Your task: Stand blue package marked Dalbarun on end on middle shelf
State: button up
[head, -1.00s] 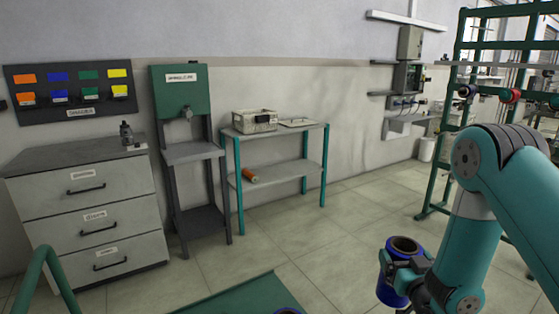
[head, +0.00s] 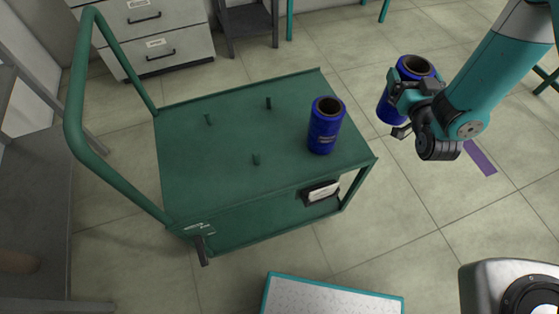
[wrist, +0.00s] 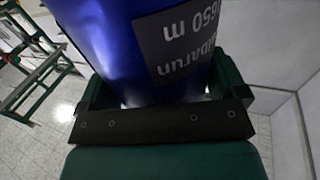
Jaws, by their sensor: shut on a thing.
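The blue package (head: 388,109) is a blue spool with a hollow brown core at its top end. My gripper (head: 402,92) is shut around its side and holds it roughly upright, clear of the green trolley. In the wrist view the package (wrist: 110,45) fills the upper middle between the jaws (wrist: 160,122). Its dark label shows upside down, with part of the name, "lbarun", and "650 m". The middle shelf cannot be made out in the current views.
A green trolley (head: 215,160) with several short pegs stands in the middle. A similar blue spool (head: 325,128) stands upright on its right part. Grey drawers (head: 150,30) are behind. A white-topped platform (head: 330,298) is at the bottom. Open floor (head: 390,210) lies right of the trolley.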

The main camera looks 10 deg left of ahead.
jog(key=a+r+n+g+y+b, duration=0.1)
jog(key=a+r+n+y+b, duration=0.25)
jog(key=a, duration=0.95)
jog(key=s+a+r+n+g+y+b, duration=0.2)
jog(key=s+a+g+y+b, duration=0.1)
jog(key=s+a+b, duration=0.4)
jog(key=s+a+r+n+g+y+b, duration=0.2)
jog(key=s+a+b, duration=0.6)
jog(key=a, duration=0.5)
jog(key=shift+s+a+r+n+g+y, duration=0.15)
jog(key=shift+a+r+n+g+y, duration=0.35)
jog(key=shift+y, duration=0.75)
jog(key=shift+d+f, duration=0.1)
jog(key=shift+f, duration=0.15)
notch_tip(320, 180, down, 16)
jog(key=b, duration=0.5)
jog(key=shift+d, duration=0.1)
jog(key=shift+c, duration=1.4)
jog(key=shift+f+b, duration=1.55)
jog(key=shift+f, duration=0.6)
jog(key=o, duration=1.4)
jog(key=shift+c, duration=0.2)
